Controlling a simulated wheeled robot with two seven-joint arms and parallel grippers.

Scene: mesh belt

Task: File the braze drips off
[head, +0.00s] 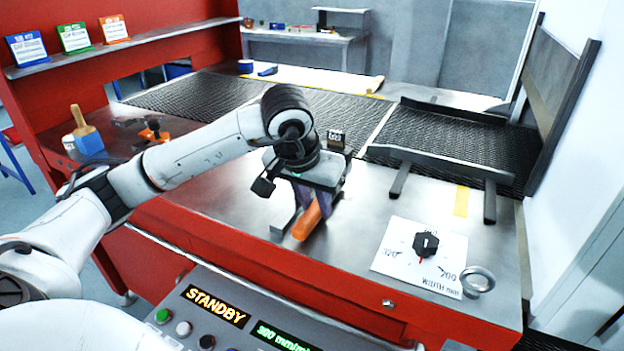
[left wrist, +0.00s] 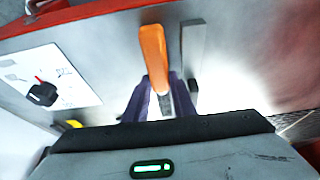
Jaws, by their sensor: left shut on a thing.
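My left gripper (head: 309,197) is shut on a file with an orange handle (head: 306,222), low over the steel bench top. In the left wrist view the orange handle (left wrist: 153,52) points away from the fingers (left wrist: 161,100), and a bit of grey metal shows between them. A plain grey bar (left wrist: 192,48) lies beside the file, close to the fingers. The dark mesh belt (head: 205,93) runs across behind my arm, and another stretch (head: 455,142) lies to the right. No braze drips can be made out. My right gripper is not in view.
A white width card with a black dial (head: 425,244) and a metal ring (head: 477,280) are at the right. A black-and-steel frame (head: 440,165) stands over the right belt. A brush (head: 84,128) and orange-handled tool (head: 152,134) are at the left. The control panel (head: 240,320) reads STANDBY.

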